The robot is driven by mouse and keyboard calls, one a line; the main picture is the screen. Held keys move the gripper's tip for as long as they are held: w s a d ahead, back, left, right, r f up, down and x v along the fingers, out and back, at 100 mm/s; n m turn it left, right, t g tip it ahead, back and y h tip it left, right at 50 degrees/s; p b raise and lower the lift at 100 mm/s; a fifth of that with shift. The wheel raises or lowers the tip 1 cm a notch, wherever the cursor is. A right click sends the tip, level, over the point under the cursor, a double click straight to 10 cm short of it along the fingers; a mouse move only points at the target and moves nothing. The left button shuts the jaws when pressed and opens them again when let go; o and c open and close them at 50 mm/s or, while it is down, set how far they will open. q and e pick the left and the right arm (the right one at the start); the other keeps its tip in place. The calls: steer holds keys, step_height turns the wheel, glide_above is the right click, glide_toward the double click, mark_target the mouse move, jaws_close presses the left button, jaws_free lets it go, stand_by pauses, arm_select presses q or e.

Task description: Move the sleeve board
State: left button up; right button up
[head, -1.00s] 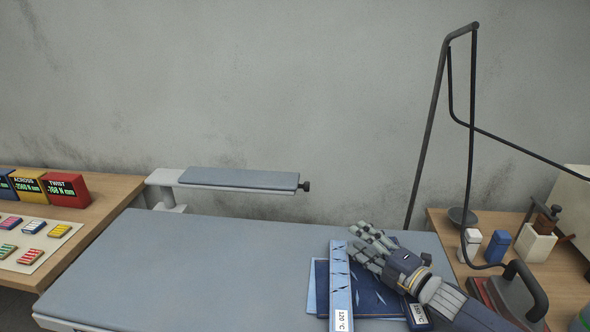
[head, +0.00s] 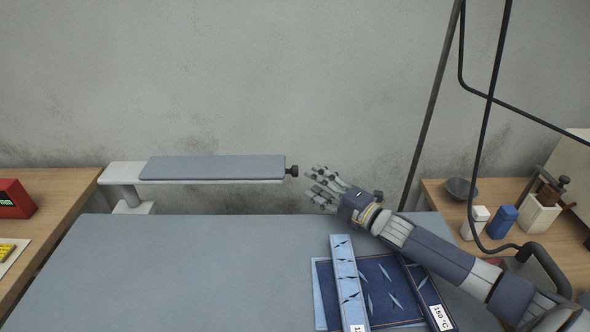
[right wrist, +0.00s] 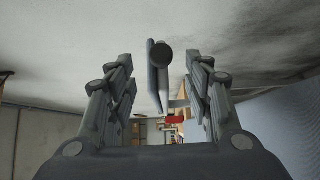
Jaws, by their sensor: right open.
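The sleeve board (head: 215,168) is a long narrow padded grey board on a pale arm and post, at the back left of the pressing table in the head view. A dark knob (head: 292,171) sticks out of its right end. My right gripper (head: 318,186) is open and empty, just right of the knob and apart from it, its fingers pointing left. In the right wrist view the knob (right wrist: 161,55) and the board behind it show end-on between the open fingers, towards the top. My left gripper is in neither view.
The pressing table (head: 190,270) is bare on its left and middle. Blue cloth (head: 385,285) and label strips lie at its right. An iron (head: 535,262), bottles and a bowl (head: 461,188) are on the right bench. A dark hose stand (head: 432,110) rises behind my right arm.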

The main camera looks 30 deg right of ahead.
mark_target(295, 172)
steer(key=p+x, duration=0.1)
steer(key=x, duration=0.7)
steer(key=shift+w, duration=0.2)
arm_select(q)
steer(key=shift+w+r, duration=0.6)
arm_select(e)
steer(key=shift+s+f, duration=0.1)
jaws_close()
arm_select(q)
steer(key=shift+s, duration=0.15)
arm_select(e)
steer(key=shift+a+f, duration=0.1)
